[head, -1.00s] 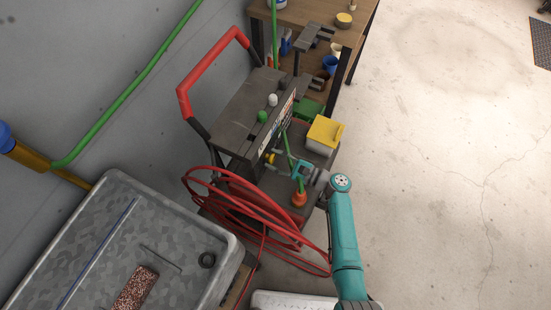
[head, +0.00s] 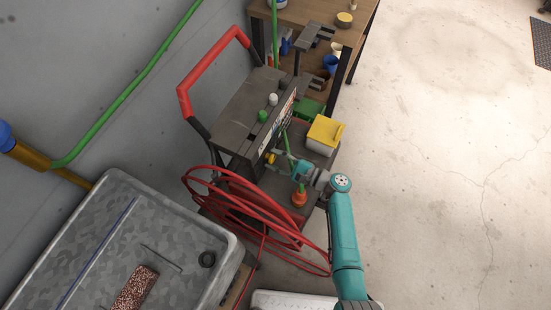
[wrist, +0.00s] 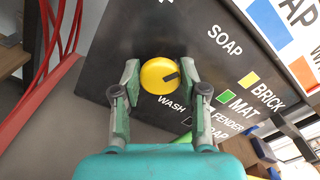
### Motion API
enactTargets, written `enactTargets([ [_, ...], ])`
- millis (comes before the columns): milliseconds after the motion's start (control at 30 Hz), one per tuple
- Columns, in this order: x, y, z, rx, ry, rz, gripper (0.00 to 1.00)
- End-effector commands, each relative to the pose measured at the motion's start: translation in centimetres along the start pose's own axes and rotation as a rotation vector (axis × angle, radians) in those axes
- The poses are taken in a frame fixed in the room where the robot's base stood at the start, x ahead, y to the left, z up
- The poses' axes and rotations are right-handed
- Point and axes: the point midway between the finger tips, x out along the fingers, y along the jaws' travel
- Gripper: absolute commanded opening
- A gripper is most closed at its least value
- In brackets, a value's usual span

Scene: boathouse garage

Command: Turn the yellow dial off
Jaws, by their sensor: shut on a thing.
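The yellow dial (wrist: 158,75) is a round knob with a dark mark near its right edge, on a black panel (wrist: 213,88). The word WASH is printed just below and to the right of it. My gripper (wrist: 159,80) has one finger on each side of the dial and is shut on it. In the head view the dial (head: 270,158) is a small yellow spot on the cart's front panel, partly hidden, with my gripper (head: 277,160) reaching it from the right.
A red hose coil (head: 235,205) hangs on the cart below left. An orange cone-shaped item (head: 299,198) stands under my wrist, and a yellow-lidded box (head: 324,135) sits on the cart's shelf.

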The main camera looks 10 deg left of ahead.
Motion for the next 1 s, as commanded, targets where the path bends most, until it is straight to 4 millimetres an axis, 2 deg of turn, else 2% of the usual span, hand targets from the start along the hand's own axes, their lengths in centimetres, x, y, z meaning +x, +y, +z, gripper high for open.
enactTargets([
  [33,0.0,0.0,0.0,0.0,0.0,0.0,0.5],
  [100,0.0,0.0,0.0,0.0,0.0,0.0,0.66],
  [400,-0.1,0.0,0.0,0.001,0.0,0.0,0.66],
  [533,-0.7,0.0,0.0,0.001,0.0,-0.001,0.66],
  [667,-2.6,0.0,-0.1,0.001,0.003,-0.002,0.66],
  [1000,-9.1,-0.1,-0.1,0.001,0.003,-0.004,0.66],
])
